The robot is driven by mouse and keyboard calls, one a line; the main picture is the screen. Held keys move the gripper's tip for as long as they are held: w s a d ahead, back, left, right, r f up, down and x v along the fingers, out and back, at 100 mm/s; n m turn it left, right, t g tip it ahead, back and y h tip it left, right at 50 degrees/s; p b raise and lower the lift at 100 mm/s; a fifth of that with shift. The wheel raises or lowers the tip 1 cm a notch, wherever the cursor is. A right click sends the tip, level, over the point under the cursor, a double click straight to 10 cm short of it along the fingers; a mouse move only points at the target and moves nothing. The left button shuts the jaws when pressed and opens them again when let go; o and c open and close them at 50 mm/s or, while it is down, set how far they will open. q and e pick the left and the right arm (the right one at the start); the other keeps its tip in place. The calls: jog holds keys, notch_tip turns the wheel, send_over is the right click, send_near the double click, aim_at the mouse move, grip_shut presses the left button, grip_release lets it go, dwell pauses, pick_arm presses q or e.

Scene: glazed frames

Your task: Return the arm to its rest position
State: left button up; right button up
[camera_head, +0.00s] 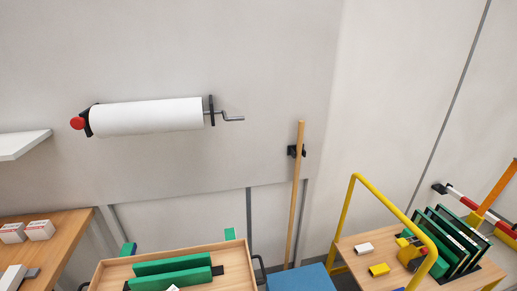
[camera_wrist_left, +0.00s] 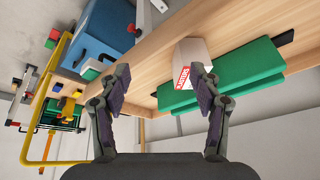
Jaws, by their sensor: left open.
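My left gripper (camera_wrist_left: 160,75) shows in the left wrist view, with its two dark fingers spread apart and nothing between them. Beyond its right fingertip a white box with a red label (camera_wrist_left: 192,52) sits on a wooden tray (camera_wrist_left: 140,82), beside green blocks (camera_wrist_left: 235,65). The fingertip overlaps the box in the picture; I cannot tell whether they touch. The head view shows no gripper. There the wooden tray (camera_head: 100,277) and green blocks (camera_head: 172,264) are at the bottom, with a sliver of white at the lower edge. My right gripper is in neither view.
A yellow-railed cart (camera_head: 354,212) at right carries dark-edged green panels (camera_head: 452,240) and small blocks. A blue surface (camera_head: 302,278) lies between tray and cart. A paper roll (camera_head: 147,116) and wooden pole (camera_head: 296,190) are at the wall. A bench with white boxes (camera_head: 40,229) is left.

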pick_arm(q)
jog(key=s+d+n+g+y, duration=0.1)
jog(key=s+d+n+y, duration=0.1)
jog(key=s+n, duration=0.3)
notch_tip(320, 180, down, 26)
jog(key=s+a+g, duration=0.1)
jog(key=s+a, duration=0.1)
jog(key=a, duration=0.1)
jog(key=s+a+f+g, duration=0.1)
jog(key=s+f, duration=1.6)
jog(key=s, duration=0.2)
jog(key=shift+f, duration=0.1)
